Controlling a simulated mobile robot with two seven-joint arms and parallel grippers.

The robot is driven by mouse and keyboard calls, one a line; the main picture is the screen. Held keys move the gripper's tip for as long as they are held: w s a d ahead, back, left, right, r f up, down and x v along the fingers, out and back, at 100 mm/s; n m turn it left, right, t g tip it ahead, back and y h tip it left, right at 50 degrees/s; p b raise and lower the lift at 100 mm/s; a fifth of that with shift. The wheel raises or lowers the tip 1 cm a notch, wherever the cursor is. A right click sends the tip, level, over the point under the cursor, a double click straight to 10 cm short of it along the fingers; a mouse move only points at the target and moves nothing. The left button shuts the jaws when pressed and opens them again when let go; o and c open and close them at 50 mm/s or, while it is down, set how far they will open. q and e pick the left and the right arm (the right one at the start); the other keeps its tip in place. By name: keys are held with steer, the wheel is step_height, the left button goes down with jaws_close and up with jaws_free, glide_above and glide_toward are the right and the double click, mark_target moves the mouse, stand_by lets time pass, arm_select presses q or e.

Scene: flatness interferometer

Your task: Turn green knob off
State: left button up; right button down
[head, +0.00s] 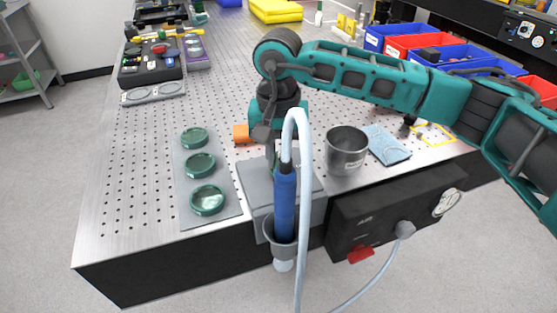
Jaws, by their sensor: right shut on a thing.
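My right gripper (271,150) reaches down from my teal arm over the grey box (253,178) at the table's front edge. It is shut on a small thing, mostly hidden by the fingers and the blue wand. A little green shows at the fingertips, seemingly the green knob; its turned position cannot be told. The blue wand (285,205) stands upright in a grey cup holder (268,232) just in front of the gripper, with a pale blue hose (305,180) looping from its top. My left gripper is not in view.
Three green discs (201,164) lie on a grey plate at left. A black AIR box (385,215) with a red lever (360,254) hangs at the front.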

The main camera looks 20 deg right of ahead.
steer(key=m+b, duration=0.2)
steer(key=m, duration=0.1)
steer(key=shift+f+m, duration=0.1)
steer(key=shift+m, duration=0.3)
steer(key=m+b, duration=0.1)
steer(key=m, duration=0.1)
steer(key=shift+m, duration=0.4)
steer(key=m+b, duration=0.1)
steer(key=m, duration=0.2)
steer(key=shift+m+b, duration=0.4)
steer(key=shift+m, duration=1.4)
steer(key=c, duration=1.1)
jaws_free()
